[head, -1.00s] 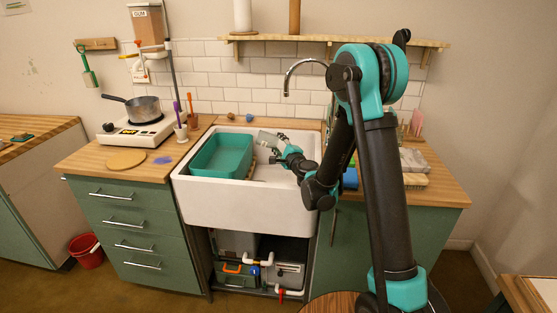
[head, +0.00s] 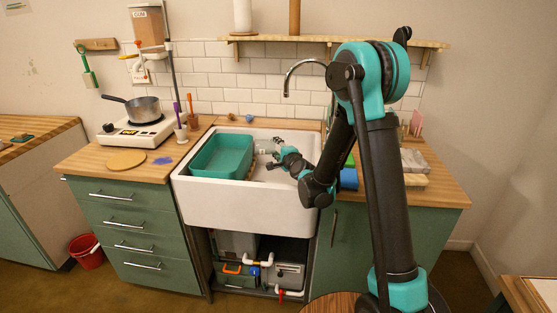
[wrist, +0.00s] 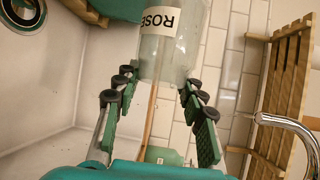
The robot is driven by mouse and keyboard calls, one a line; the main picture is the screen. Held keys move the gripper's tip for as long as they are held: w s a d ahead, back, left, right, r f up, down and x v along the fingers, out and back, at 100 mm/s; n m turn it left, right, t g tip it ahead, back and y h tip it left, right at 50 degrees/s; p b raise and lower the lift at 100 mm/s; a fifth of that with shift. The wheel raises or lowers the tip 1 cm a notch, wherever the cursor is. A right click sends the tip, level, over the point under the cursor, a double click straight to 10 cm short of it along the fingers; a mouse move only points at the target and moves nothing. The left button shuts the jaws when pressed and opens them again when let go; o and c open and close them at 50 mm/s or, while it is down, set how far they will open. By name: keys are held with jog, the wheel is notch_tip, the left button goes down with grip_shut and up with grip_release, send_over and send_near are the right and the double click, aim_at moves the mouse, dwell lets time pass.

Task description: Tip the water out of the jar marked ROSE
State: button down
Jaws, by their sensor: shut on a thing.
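The glass jar marked ROSE (wrist: 172,62) is between my gripper's fingers (wrist: 157,82) in the wrist view, its label upside down there. My gripper is shut on it. In the head view the jar (head: 265,147) is small and pale, tipped well over on its side above the white sink (head: 232,208), at the right edge of the teal tub (head: 207,172). My gripper (head: 277,156) reaches it from the right. I cannot tell how much water is in the jar, and no stream is clearly visible.
A hot plate (head: 137,131) with a saucepan (head: 143,108) stands on the left counter. A wooden shelf (head: 335,40) is above. A drain (wrist: 22,10) shows in the wrist view.

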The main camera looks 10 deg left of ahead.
aim_at(262, 149)
jog(key=shift+a+n+h, duration=0.15)
jog(key=shift+n+h, duration=0.25)
jog(key=shift+n, duration=0.3)
